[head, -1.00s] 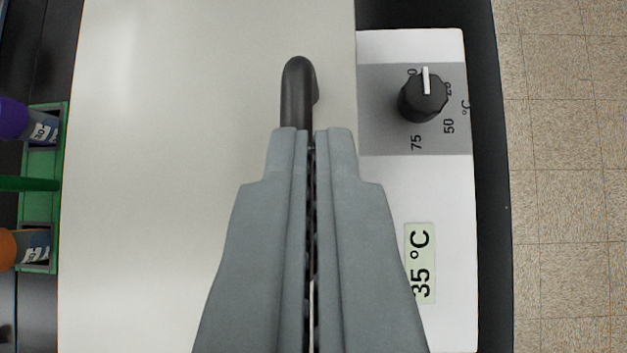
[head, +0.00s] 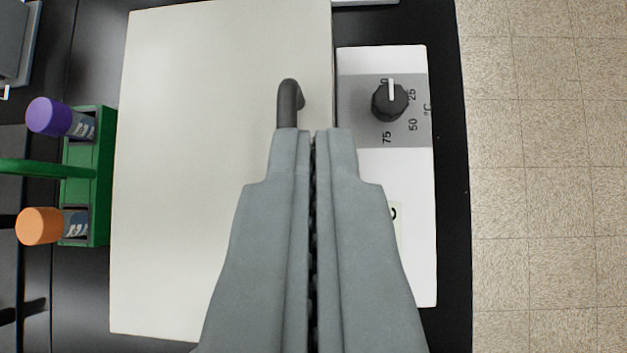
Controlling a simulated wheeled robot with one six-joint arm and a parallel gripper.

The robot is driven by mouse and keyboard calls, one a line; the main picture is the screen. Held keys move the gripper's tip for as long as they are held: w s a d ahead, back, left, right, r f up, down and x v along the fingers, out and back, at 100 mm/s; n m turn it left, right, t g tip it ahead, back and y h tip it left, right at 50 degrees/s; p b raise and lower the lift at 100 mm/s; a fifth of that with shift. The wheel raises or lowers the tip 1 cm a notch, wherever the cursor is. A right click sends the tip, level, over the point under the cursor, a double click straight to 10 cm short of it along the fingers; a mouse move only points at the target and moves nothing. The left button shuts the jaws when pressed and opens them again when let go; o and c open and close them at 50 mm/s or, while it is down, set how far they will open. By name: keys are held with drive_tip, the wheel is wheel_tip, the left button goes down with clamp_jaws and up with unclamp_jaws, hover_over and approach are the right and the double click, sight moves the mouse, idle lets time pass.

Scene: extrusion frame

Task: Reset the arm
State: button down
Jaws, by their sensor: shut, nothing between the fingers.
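My gripper (head: 313,132) is shut and empty, with its fingertips pointing up the picture. It overlaps the lower part of a dark handle (head: 288,97) on a large pale lid or door (head: 200,180). I cannot tell whether the fingertips touch the handle. The pale panel appears flat against its box.
To the right, a white control panel (head: 415,250) has a black knob (head: 390,101) and a display mostly hidden by my gripper. At left, a green rack (head: 100,170) holds a purple-capped bottle (head: 50,117) and an orange-capped bottle (head: 42,226). Tiled floor (head: 550,180) lies beyond the black bench edge.

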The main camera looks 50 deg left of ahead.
drive_tip(key=v, duration=0.7)
drive_tip(key=shift+s+r, duration=0.2)
drive_tip(key=shift+r, duration=0.05)
